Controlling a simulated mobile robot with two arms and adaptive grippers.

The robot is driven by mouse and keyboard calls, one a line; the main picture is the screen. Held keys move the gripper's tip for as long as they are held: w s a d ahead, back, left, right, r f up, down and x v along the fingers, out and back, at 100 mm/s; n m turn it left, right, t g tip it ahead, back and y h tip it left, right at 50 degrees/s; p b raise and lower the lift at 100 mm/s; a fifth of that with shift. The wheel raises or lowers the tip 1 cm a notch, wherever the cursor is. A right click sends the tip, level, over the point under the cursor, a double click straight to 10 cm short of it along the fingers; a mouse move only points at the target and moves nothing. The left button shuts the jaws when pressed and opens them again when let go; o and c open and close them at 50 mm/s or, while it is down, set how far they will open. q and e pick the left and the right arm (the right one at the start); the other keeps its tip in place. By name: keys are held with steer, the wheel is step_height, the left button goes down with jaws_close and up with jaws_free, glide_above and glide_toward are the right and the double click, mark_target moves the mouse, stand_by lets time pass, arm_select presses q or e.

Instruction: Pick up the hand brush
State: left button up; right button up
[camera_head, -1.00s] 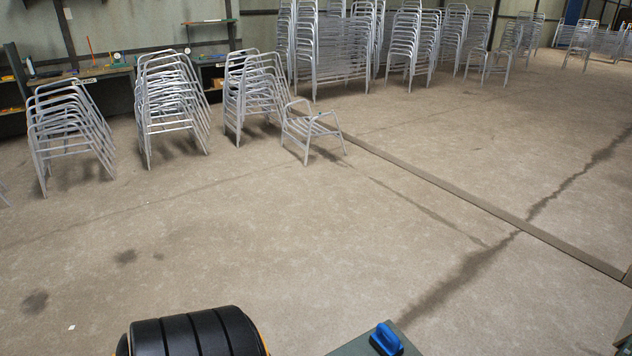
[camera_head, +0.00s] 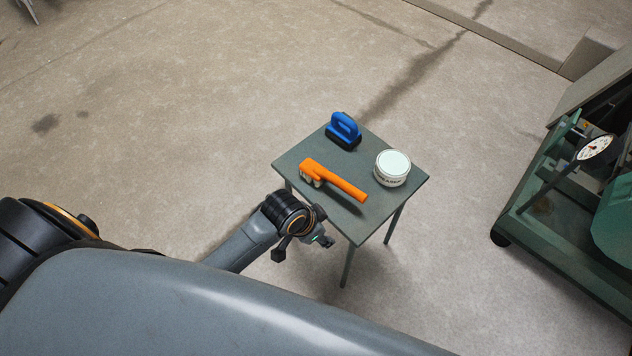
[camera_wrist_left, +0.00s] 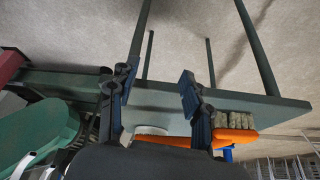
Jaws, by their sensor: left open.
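The orange hand brush (camera_head: 337,180) lies on a small grey-green table (camera_head: 402,199). Its pale bristles are at the left end and its handle points to the lower right. My left gripper (camera_head: 304,246) is open and empty, just off the table's near left edge, apart from the brush. In the left wrist view the brush (camera_wrist_left: 242,134) shows by its orange body and bristles, beyond the open fingers (camera_wrist_left: 152,92). The wrist picture looks upside down, with table legs pointing up. Part of the brush is hidden there behind the gripper. My right gripper is out of view.
A blue-handled scrubbing brush (camera_head: 343,130) stands at the table's far corner. A white round tub (camera_head: 392,167) stands at the right, near the orange handle. A green machine (camera_head: 560,185) with a dial is at the right. Floor around the table is mostly clear.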

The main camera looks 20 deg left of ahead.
arm_select(q)
steer(key=w+d+r+m, duration=0.45)
steer(key=r+m, duration=0.25)
steer(key=r, duration=0.2)
steer(key=m+g+y, duration=0.2)
steer(key=m, duration=0.5)
glide_toward(334, 177)
step_height(334, 177, down, 6)
steer(key=shift+w+d+r+b, duration=0.1)
steer(key=shift+d+r+b, duration=0.1)
steer(key=shift+b, duration=1.05)
steer(key=f+b, duration=0.1)
steer(key=f, duration=0.1)
steer(key=w+f, duration=0.1)
steer(key=f, duration=0.2)
steer(key=shift+w+d+b, duration=0.1)
steer(key=shift+w+b, duration=0.1)
steer(key=shift+b, duration=0.15)
steer(key=shift+w+f, duration=0.1)
steer(key=shift+f, duration=0.25)
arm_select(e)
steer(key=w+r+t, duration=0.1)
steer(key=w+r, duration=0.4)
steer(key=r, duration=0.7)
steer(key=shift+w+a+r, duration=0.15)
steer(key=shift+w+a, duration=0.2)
arm_select(q)
steer(key=shift+c, duration=0.4)
jaws_close()
